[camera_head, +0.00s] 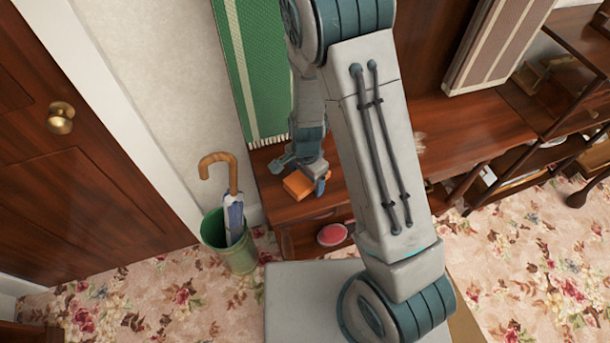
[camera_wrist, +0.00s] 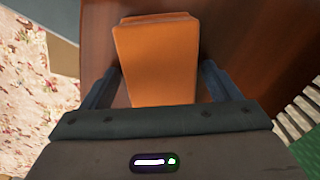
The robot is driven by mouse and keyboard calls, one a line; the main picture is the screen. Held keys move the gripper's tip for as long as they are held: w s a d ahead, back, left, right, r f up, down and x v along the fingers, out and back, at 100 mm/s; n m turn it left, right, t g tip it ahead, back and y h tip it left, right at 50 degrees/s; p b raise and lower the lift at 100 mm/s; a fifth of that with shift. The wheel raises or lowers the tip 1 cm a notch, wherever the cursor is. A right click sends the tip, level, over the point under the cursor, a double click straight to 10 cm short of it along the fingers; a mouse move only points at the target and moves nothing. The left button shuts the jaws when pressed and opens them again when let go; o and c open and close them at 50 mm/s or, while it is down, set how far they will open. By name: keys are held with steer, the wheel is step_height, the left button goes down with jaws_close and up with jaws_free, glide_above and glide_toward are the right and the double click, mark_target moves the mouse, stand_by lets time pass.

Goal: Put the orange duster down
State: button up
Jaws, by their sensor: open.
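The orange duster (camera_head: 298,184) is a block-shaped orange thing at the left end of the dark wooden cabinet top (camera_head: 270,185). In the wrist view the duster (camera_wrist: 157,62) lies between the fingers of my gripper (camera_wrist: 158,88), over the brown wood (camera_wrist: 235,45). The fingers stand apart, with a gap on each side of the duster. My gripper (camera_head: 305,178) is low over the cabinet top in the head view, open around the duster. The duster seems to rest on the wood, but its underside is hidden.
A green bin (camera_head: 230,250) with a cane-handled umbrella (camera_head: 234,215) stands left of the cabinet. A green fringed hanging (camera_head: 252,75) is on the wall behind. A red round thing (camera_head: 332,234) shows below the cabinet top. Shelves (camera_head: 560,95) stand at the right.

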step_height(320, 180, up, 13)
steer(key=s+d+r+n+t, duration=0.3)
steer(key=s+d+r+n, duration=0.7)
steer(key=r, duration=0.6)
steer(key=shift+s+d, duration=1.05)
steer(key=shift+s, duration=0.15)
steer(key=shift+a, duration=0.2)
